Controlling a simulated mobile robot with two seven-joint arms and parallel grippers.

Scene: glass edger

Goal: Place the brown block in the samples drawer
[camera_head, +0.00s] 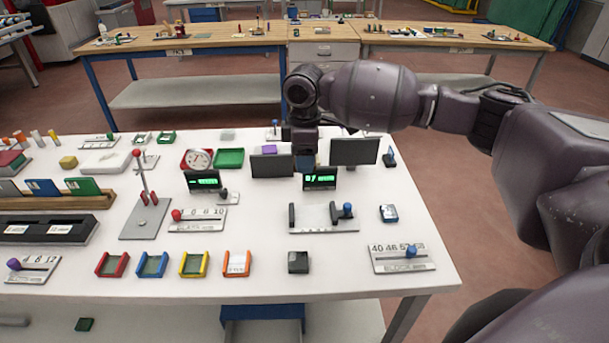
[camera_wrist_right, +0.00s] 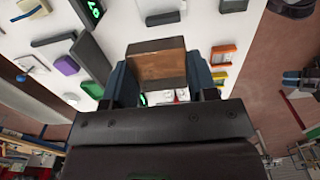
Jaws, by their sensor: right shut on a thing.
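My right gripper (camera_head: 306,157) points down over the back middle of the white table, between two dark screens. In the right wrist view the brown block (camera_wrist_right: 158,66) sits between the two blue-grey fingers of this gripper (camera_wrist_right: 162,74), held above the table. In the head view the block cannot be made out. I cannot tell which thing is the samples drawer. A blue bin-like or drawer-like front (camera_head: 262,311) shows under the table's front edge, and a grey drawer cabinet (camera_head: 325,55) stands at the back bench. My left gripper is not in view.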

